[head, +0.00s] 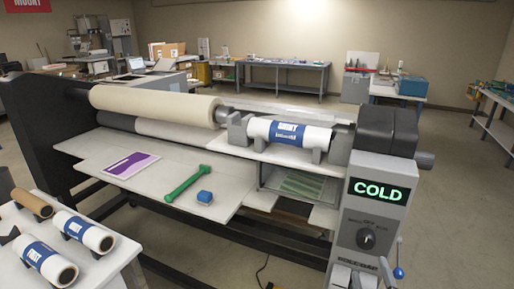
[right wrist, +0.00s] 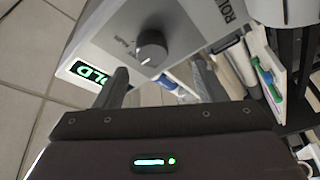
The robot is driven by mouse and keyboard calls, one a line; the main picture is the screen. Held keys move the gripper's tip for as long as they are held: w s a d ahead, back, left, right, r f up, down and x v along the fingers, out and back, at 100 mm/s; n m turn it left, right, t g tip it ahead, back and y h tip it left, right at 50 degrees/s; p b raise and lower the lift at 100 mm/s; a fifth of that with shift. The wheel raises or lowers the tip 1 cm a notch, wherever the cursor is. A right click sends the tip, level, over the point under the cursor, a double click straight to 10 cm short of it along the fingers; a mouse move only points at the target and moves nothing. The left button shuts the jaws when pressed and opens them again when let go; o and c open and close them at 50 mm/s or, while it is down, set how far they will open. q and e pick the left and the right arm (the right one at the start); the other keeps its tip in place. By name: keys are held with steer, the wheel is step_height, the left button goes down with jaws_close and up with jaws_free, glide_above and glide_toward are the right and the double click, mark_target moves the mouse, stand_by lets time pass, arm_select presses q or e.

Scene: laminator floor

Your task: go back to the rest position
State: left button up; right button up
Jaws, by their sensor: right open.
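The control panel (head: 372,213) has a lit green COLD display (head: 379,191) and a dark round knob (head: 366,239). The knob (right wrist: 152,47) also shows in the right wrist view, beyond the fingers and apart from them. My left gripper is not in view.
The laminator carries a beige roll (head: 150,104) and a blue-labelled roll (head: 289,133). Open floor lies right.

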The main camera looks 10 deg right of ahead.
steer(key=s+a+f+m+g+y, duration=0.2)
steer(key=a+f+m+g+y, duration=0.15)
steer(key=a+f+g, duration=0.4)
steer(key=s+a+f+m+g+y, duration=0.1)
steer(key=s+a+m+g, duration=0.1)
steer(key=s+g, duration=0.3)
steer(key=s+a+f+m+g, duration=0.1)
steer(key=s+a+g, duration=0.15)
steer(key=s, duration=0.45)
step_height(320, 180, down, 33)
steer(key=s+g+b, duration=0.2)
steer(key=b, duration=0.2)
steer(key=s+d+f+g+b, duration=0.1)
steer(key=s+d+f+b, duration=0.1)
steer(key=s+f, duration=1.7)
step_height(320, 180, down, 2)
steer(key=shift+s+d+f+b, duration=0.25)
steer(key=shift+s+d+b, duration=0.1)
steer(key=shift+d, duration=0.55)
